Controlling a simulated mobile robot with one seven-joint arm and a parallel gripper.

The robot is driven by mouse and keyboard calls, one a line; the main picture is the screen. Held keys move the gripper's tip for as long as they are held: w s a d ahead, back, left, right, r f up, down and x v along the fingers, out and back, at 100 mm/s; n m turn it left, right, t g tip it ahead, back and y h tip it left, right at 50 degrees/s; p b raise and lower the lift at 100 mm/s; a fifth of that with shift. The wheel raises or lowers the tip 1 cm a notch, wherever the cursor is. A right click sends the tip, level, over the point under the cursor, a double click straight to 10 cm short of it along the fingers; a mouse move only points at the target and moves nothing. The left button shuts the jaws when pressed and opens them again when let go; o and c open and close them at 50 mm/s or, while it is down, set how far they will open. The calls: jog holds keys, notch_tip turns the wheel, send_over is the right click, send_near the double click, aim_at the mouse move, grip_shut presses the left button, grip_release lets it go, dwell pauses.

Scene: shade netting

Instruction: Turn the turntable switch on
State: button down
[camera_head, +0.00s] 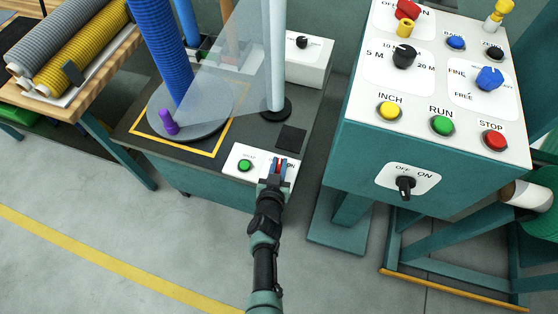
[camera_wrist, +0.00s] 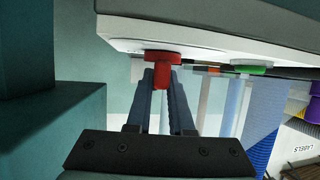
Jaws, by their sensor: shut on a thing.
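A red switch knob (camera_head: 279,164) sits on a small white panel (camera_head: 242,155) at the front right corner of the turntable's table. My gripper (camera_head: 278,171) reaches the panel from the front and hides most of the knob and its markings. In the wrist view, the two fingers of my gripper (camera_wrist: 161,80) lie on either side of the red knob (camera_wrist: 163,59), shut on it. The knob's on or off setting cannot be read. The grey round turntable (camera_head: 217,117) carries a blue roll (camera_head: 165,50) and a small purple peg (camera_head: 168,121).
A green button (camera_head: 245,165) is close left of my gripper. A teal console (camera_head: 430,100) stands to the right, with a black OFF/ON switch (camera_head: 404,187) on its front. Floor in front is clear.

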jog(key=shift+m+h+p, duration=0.3)
jog(key=shift+p, duration=0.05)
jog(key=shift+a+f+m+g+h, duration=0.1)
jog(key=shift+m+g+h, duration=0.3)
jog(key=shift+m+h, duration=0.35)
jog(key=m+h+b, duration=0.1)
jog(key=m+g+h+b, duration=0.1)
jog(key=m+h+b, duration=0.1)
jog(key=shift+a+f+g, duration=0.1)
jog(key=shift+f+g, duration=0.2)
jog(key=m+g+h+b, duration=0.2)
jog(key=m+h+b, duration=0.1)
jog(key=b, duration=0.2)
jog(key=shift+f+m+g, duration=0.1)
jog(key=shift+m+g, duration=0.15)
jog(key=shift+g, duration=0.15)
jog(key=m+g+b, duration=0.1)
jog(key=h+b, duration=0.1)
jog(key=b, duration=0.1)
jog(key=shift+r+m+g+h, duration=0.2)
jog(key=shift+m+g+h, duration=0.05)
jog(key=shift+m+g, duration=0.15)
jog(key=shift+s+d+r+m+g+b, duration=0.1)
jog(key=shift+d+r+m+g+b, duration=0.2)
jog(key=shift+b, duration=0.1)
jog(key=c, duration=0.8)
grip_release()
